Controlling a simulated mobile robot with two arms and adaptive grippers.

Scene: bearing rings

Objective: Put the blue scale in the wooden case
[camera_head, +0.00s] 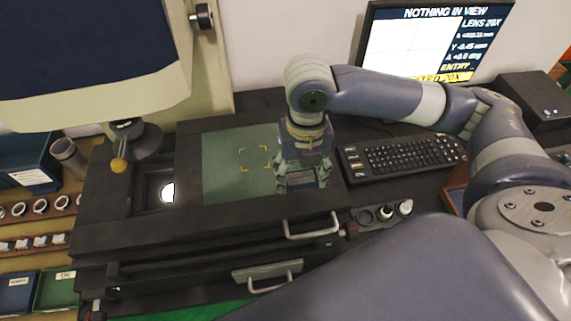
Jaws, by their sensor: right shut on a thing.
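My right gripper (302,185) points down at the right part of the green glass stage (225,175), just right of the yellow corner marks. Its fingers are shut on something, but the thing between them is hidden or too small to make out. I cannot pick out the blue scale for certain. A wooden-edged box (456,187) shows at the right, mostly hidden behind my right arm; it may be the wooden case. My left gripper is not in view.
The dark measuring machine has drawer handles (312,229) in front and a lens head (137,140) over its left side. A keyboard (402,154), a monitor (436,42) and small round parts (385,213) stand right. Racks of rings (40,206) and bins (54,290) are left.

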